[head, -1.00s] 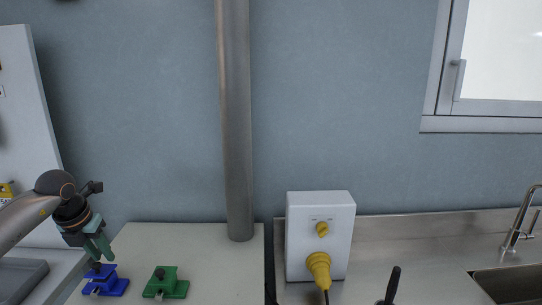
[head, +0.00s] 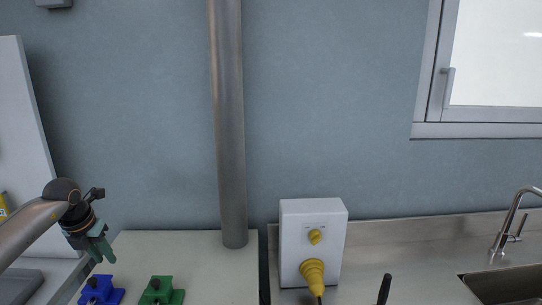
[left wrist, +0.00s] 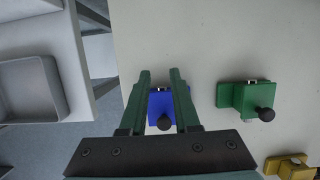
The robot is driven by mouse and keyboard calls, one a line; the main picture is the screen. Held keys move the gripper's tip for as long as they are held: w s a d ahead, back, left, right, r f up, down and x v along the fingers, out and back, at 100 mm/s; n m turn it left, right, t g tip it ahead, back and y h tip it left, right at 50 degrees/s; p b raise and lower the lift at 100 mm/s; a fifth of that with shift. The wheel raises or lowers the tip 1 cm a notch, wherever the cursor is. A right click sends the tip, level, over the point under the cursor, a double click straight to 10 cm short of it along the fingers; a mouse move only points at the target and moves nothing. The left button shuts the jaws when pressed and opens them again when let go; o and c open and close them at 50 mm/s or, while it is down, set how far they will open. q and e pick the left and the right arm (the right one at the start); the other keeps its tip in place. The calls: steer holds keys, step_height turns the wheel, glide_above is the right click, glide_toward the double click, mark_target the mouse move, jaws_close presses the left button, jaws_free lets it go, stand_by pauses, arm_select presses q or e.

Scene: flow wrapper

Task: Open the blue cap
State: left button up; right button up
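The blue cap (head: 98,289) is a blue block with a black knob, on the pale table at the lower left of the head view. In the left wrist view the blue cap (left wrist: 161,106) shows between the two green fingers, its black knob toward the gripper's base. My left gripper (head: 107,258) is open above the blue cap, apart from it in the head view. In the left wrist view the left gripper's fingertips (left wrist: 160,74) stand on either side of the cap, with no visible grip on it. My right gripper is not in view.
A green block with a black knob (head: 161,291) stands right of the blue one. A yellow one (left wrist: 291,167) shows in the left wrist view. A white box (head: 312,240) with yellow fittings stands right.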

arm_select(q)
steer(key=shift+w+f, duration=0.15)
steer(key=shift+w, duration=0.2)
steer(key=shift+w+a+f, duration=0.1)
steer(key=shift+w+f, duration=0.35)
steer(key=shift+w, duration=0.15)
steer(key=shift+o, duration=0.4)
steer(key=o, duration=0.5)
steer(key=b+v, duration=0.1)
steer(key=v, duration=1.1)
steer(key=shift+s+r, duration=0.15)
steer(key=shift+r, duration=0.1)
